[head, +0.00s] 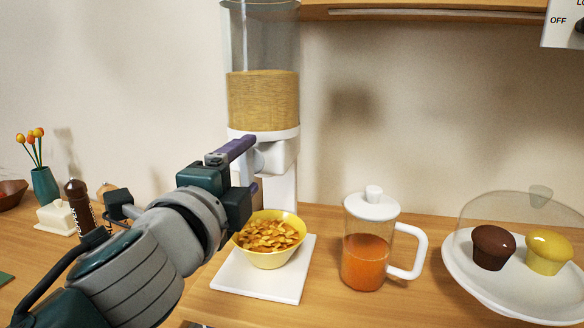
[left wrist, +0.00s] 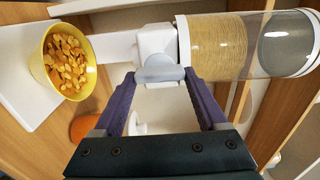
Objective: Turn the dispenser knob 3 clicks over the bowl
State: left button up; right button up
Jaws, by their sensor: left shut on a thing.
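The cereal dispenser (head: 262,98) stands against the wall, with a clear cylinder partly full of tan grain and a white body. Its grey-white knob (left wrist: 160,75) shows in the left wrist view between the purple fingers of my left gripper (left wrist: 160,88). In the head view my left gripper (head: 246,168) is at the front of the dispenser, shut on the knob, and hides most of it. The yellow bowl (head: 268,259) sits below the outlet and holds orange-brown flakes; it also shows in the left wrist view (left wrist: 41,72). My right gripper is not in view.
The bowl stands on a white board (head: 296,285). A lidded jug (head: 366,250) of orange drink is right of it. A cake stand (head: 465,275) with two muffins under a clear dome is farther right. A pepper mill (head: 78,205) and vase (head: 44,184) are left.

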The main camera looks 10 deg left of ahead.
pick_arm(q)
jog(key=o, duration=1.3)
jog(key=shift+s, duration=0.1)
jog(key=s, duration=0.9)
jog(key=shift+s+a, duration=0.15)
jog(key=shift+s, duration=0.25)
jog(key=s+a+f+n+g+y+p, duration=0.4)
jog(key=s+a+n+g+p, duration=0.35)
jog(key=n, duration=0.45)
jog(key=s+d+n+g+h+p, duration=0.3)
jog(key=s+g, duration=0.4)
jog(key=s, duration=0.7)
notch_tip(320, 180, up, 37)
jog(key=d+n+p, duration=0.1)
jog(key=p, duration=3.5)
jog(key=shift+s+f+h, duration=0.15)
jog(key=shift+s+h, duration=0.15)
jog(key=shift+s, duration=0.15)
